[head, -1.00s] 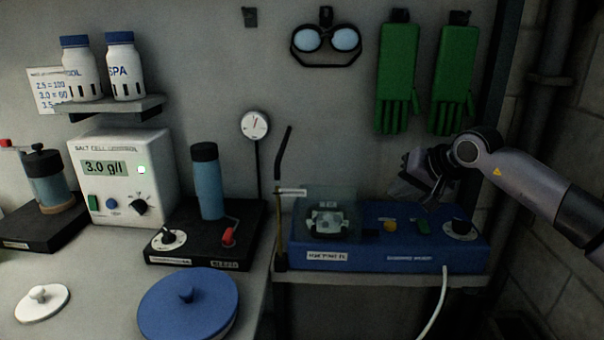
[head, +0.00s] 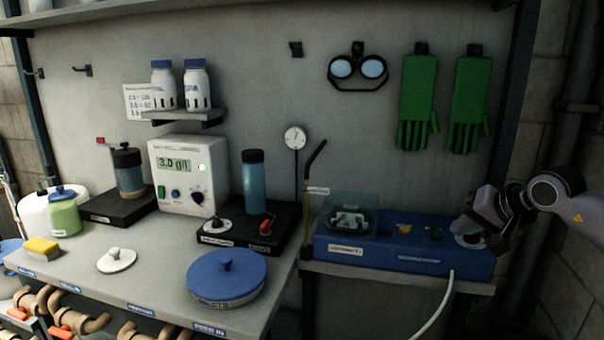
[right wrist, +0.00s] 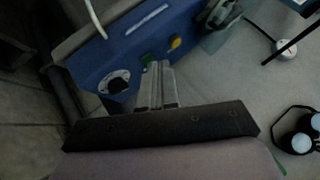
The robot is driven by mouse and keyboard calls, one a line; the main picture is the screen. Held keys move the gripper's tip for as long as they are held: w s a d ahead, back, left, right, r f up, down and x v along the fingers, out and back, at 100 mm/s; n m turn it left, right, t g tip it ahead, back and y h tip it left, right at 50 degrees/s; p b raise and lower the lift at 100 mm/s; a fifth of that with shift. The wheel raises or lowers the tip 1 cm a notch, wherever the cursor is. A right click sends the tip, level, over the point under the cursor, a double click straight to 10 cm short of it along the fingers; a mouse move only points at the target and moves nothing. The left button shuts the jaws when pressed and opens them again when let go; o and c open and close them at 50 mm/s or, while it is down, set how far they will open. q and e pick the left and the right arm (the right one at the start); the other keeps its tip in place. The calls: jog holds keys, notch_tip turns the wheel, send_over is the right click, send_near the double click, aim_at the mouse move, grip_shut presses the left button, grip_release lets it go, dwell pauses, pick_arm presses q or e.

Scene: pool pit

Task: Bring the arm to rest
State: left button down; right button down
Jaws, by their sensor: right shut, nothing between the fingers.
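My right arm comes in from the right edge of the head view. Its gripper (head: 477,236) hangs over the right end of the blue control box (head: 400,262), near the round dial there. In the right wrist view the gripper's two fingers (right wrist: 158,72) lie close together, shut with nothing between them. Beyond the fingertips that view shows the blue box (right wrist: 100,52) with its dial, green button and yellow knob. I cannot tell from the frames whether the fingers touch the box. My left gripper is not in view.
A clear-covered unit (head: 347,215) sits on the blue box's left end. Green gloves (head: 417,100) and goggles (head: 358,68) hang on the wall. The left bench holds a salt cell controller (head: 190,172), a blue-lidded pot (head: 228,278) and a white lid (head: 116,260). A white hose (head: 440,305) hangs in front.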

jog(key=s+a+f+m+t+y, duration=0.1)
jog(key=s+a+f+m+y, duration=0.3)
jog(key=a+m, duration=0.4)
jog(key=s+a+f+m+y, duration=0.3)
jog(key=s+a+m+y, duration=0.1)
jog(key=a+m, duration=0.3)
jog(key=s+a+f+m+t+y, duration=0.1)
jog(key=s+a+f+m+y, duration=0.3)
jog(key=a+m, duration=0.4)
jog(key=s+d+f+n+h, duration=0.3)
jog(key=s+f+n, duration=0.4)
jog(key=n, duration=0.3)
jog(key=s+d+f+n+h, duration=0.4)
jog(key=s+f+n, duration=0.3)
jog(key=f+n, duration=0.2)
jog(key=s+d+f+n+h, duration=0.4)
jog(key=s+f+n+h, duration=0.2)
jog(key=n, duration=0.5)
notch_tip(320, 180, down, 2)
jog(key=shift+s+d, duration=0.2)
jog(key=shift+s, duration=0.6)
